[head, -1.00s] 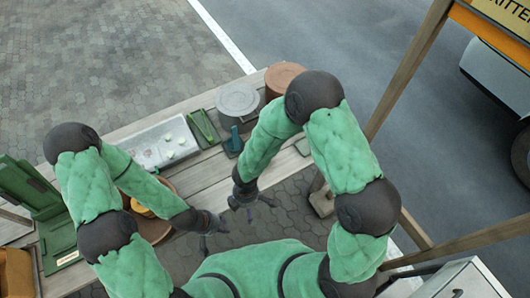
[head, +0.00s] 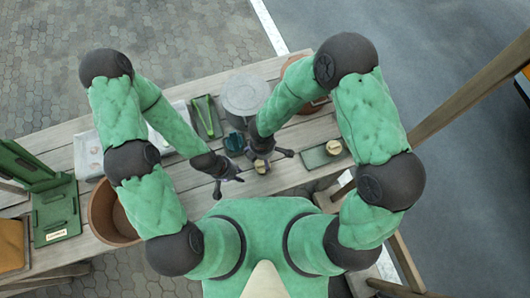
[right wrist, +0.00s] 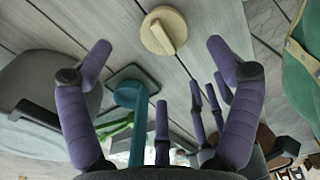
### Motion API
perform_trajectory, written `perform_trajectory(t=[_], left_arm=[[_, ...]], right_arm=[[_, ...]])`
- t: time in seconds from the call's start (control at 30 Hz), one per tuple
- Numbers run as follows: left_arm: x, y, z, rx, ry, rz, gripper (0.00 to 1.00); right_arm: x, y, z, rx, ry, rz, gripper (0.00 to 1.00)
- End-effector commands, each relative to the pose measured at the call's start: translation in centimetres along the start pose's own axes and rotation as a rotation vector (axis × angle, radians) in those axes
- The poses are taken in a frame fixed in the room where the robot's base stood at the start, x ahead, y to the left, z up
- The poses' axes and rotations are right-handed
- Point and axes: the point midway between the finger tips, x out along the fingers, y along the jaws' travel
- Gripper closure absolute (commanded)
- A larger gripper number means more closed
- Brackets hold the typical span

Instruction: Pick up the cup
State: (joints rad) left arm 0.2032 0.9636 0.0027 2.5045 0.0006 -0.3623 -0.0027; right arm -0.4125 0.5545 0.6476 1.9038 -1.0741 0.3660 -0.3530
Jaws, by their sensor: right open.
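No cup can be made out for certain. A small cream round piece with a raised bar (right wrist: 163,30) lies on the planks in the right wrist view, ahead of my right gripper (right wrist: 160,52), whose purple fingers are wide apart and empty. In the head view my right gripper (head: 270,160) is above the table beside this cream piece, partly hidden by the hand. A teal object (head: 235,144) stands to its left; the right wrist view shows it on a dark square base (right wrist: 135,95). My left gripper (head: 227,180) is over the table's near edge, fingers apart and empty.
A grey lidded pot (head: 245,92) stands behind. A green tray (head: 318,157) with another cream piece (head: 334,148) lies at right. A brown pot (head: 105,212) and green stand (head: 55,212) are at left. Bare planks (head: 195,188) lie near my left gripper.

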Motion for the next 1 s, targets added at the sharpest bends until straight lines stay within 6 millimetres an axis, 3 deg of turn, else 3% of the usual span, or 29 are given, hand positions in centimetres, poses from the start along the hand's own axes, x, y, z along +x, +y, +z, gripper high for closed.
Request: perform_trajectory(t=[0.1,0.37,0.7,1.0], left_arm=[[0.8,-0.3,-0.1,0.0,0.0,0.0,0.68],[1.3,-0.4,-0.1,0.001,0.002,0.0,0.68],[2.6,-0.9,-0.2,0.001,0.002,0.0,0.68],[2.6,-0.9,-0.2,0.001,0.002,0.0,0.68]], right_arm=[[2.1,-0.1,0.0,0.002,0.0,-0.003,0.1],[3.8,-0.1,-0.1,0.001,0.0,-0.001,0.1],[8.1,-0.7,-0.4,0.003,0.001,-0.003,0.1],[8.5,-0.6,-0.4,0.002,0.001,-0.001,0.1]])
